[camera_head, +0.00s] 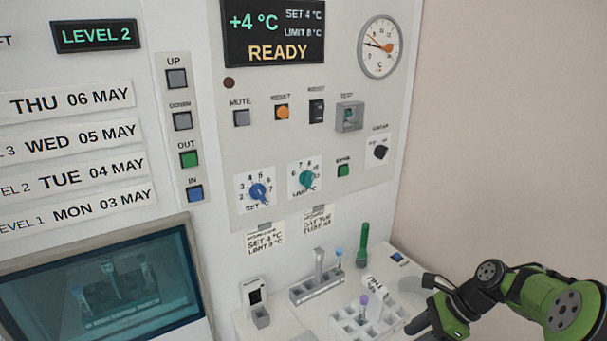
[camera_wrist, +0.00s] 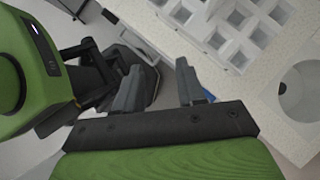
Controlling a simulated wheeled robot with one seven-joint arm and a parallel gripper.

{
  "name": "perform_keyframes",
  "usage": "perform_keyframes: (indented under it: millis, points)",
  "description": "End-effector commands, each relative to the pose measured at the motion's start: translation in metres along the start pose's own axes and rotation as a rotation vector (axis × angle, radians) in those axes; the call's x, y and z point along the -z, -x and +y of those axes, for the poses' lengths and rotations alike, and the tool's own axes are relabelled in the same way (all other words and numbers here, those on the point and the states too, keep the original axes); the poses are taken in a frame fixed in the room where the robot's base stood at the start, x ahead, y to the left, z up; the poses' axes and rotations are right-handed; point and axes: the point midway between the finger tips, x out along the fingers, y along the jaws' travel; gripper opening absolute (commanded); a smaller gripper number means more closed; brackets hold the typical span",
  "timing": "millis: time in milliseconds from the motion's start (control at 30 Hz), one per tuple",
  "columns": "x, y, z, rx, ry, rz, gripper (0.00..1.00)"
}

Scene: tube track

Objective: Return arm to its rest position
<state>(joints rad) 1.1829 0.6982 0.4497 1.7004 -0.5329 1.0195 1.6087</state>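My arm, green and black, reaches in from the lower right of the head view, and its end is over the right part of the white counter (camera_head: 290,325). In the wrist view my gripper (camera_wrist: 158,82) has its two grey fingers apart, with nothing held between them. The gripper is beside the white compartment rack (camera_wrist: 232,52), which lies at the upper right of that view. In the head view the fingertips are hard to make out.
A white rack (camera_head: 345,322) holds a purple-capped tube (camera_head: 364,300). Behind it stand a grey rack (camera_head: 318,289) and a green tube (camera_head: 362,245). The control panel (camera_head: 300,150) and the display window (camera_head: 105,285) face the counter. A round white opening (camera_wrist: 302,90) shows in the wrist view.

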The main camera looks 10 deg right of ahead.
Motion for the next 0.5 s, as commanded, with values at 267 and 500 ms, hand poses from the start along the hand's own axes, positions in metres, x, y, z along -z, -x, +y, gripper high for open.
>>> perform_keyframes:
  millis: [267,500]
  points:
    - [-0.127,0.011,0.078,-0.114,0.842,0.424,0.39]
    - [-0.175,0.032,0.176,-0.133,1.550,0.659,0.39]
